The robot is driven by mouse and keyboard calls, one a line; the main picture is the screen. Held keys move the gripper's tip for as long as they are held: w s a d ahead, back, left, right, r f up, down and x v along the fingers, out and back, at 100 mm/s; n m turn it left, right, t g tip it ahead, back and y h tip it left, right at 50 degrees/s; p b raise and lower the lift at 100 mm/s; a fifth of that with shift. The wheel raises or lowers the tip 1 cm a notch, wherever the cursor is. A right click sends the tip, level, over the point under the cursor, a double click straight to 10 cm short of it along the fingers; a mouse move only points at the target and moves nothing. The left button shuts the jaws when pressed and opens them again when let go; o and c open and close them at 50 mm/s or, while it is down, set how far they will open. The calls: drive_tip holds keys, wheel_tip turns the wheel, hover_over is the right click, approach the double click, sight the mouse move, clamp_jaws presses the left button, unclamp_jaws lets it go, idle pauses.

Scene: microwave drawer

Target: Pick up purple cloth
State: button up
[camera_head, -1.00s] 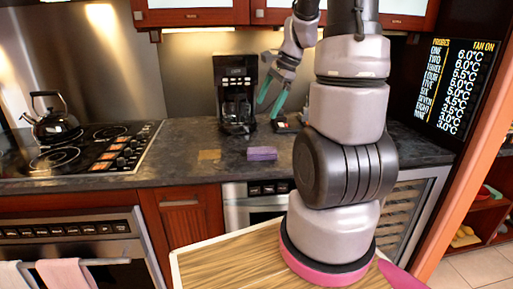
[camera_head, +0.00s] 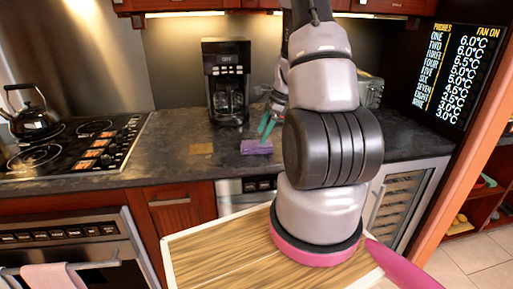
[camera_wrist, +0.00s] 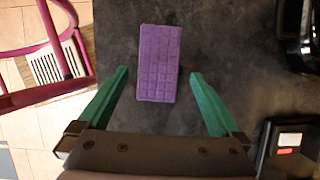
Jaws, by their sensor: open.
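The purple cloth (camera_head: 256,147) is a small flat block with a grid pattern. It lies on the dark countertop (camera_head: 160,150) near its front edge, below the coffee maker. In the wrist view the cloth (camera_wrist: 158,62) lies ahead of and between the lines of the two green fingers. My gripper (camera_wrist: 157,84) is open and empty, with a fingertip on either side of the cloth's near end. In the head view my gripper (camera_head: 267,129) is just above the cloth. The far finger is partly hidden. I cannot tell the exact height gap.
A black coffee maker (camera_head: 227,82) stands behind the cloth. A kettle (camera_head: 34,112) sits on the stove (camera_head: 75,145) at the left. A toaster-like metal appliance (camera_head: 369,90) is behind my arm.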

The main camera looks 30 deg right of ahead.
sight(257, 143)
drive_tip(key=x, duration=0.4)
drive_tip(key=shift+a+f, duration=0.1)
drive_tip(key=shift+a, duration=0.15)
drive_tip(key=c, duration=1.2)
wheel_tip(257, 143, up, 10)
drive_tip(key=shift+r, duration=0.1)
